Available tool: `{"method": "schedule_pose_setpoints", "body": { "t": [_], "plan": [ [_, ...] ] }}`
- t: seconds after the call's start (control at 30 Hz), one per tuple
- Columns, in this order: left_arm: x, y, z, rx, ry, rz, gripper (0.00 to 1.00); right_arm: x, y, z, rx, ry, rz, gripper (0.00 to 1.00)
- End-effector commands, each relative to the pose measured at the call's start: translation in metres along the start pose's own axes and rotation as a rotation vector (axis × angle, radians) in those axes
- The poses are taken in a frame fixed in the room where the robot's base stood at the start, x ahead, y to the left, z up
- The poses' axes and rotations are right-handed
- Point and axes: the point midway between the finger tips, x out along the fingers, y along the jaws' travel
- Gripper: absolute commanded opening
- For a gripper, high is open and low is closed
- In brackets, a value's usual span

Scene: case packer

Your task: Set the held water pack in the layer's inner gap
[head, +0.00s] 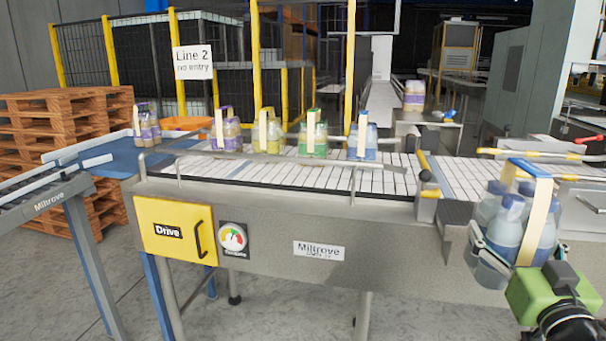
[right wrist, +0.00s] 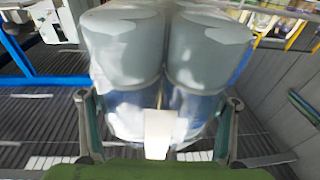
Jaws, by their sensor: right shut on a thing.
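In the right wrist view the pack (right wrist: 165,75) fills the middle, between the two fingers (right wrist: 158,125). A row of strapped packs stands on the white slatted belt (head: 300,173): purple (head: 227,132), yellow (head: 268,135), green (head: 313,137) and blue (head: 362,138). I cannot make out a layer with an inner gap. My left gripper is not in view.
The conveyor frame (head: 290,238) runs across the front, with a rail (head: 270,155) along it. Wooden pallets (head: 60,125) and yellow-posted fencing stand behind.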

Motion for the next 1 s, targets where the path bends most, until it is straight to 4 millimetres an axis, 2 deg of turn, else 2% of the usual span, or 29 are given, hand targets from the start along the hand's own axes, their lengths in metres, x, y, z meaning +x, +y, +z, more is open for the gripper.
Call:
{"method": "schedule_pose_setpoints", "body": {
  "t": [0.27, 0.47, 0.57, 0.7, 0.83, 1.0],
  "plan": [
    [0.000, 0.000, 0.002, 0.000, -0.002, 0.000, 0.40, -0.017, -0.035, 0.055, 0.023, 0.004, -0.106, 0.24],
    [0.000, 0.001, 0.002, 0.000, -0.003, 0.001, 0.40, -0.045, -0.072, 0.106, 0.040, 0.001, -0.210, 0.24],
    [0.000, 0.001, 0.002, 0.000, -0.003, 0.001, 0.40, -0.068, -0.095, 0.134, 0.051, 0.000, -0.268, 0.24],
    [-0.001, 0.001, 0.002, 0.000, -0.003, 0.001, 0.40, -0.112, -0.128, 0.168, 0.063, 0.001, -0.338, 0.24],
    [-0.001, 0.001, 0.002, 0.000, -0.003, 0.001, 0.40, -0.152, -0.148, 0.184, 0.066, 0.003, -0.352, 0.24],
    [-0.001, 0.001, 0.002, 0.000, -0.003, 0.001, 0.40, -0.196, -0.158, 0.190, 0.058, 0.006, -0.300, 0.24]
  ]
}}
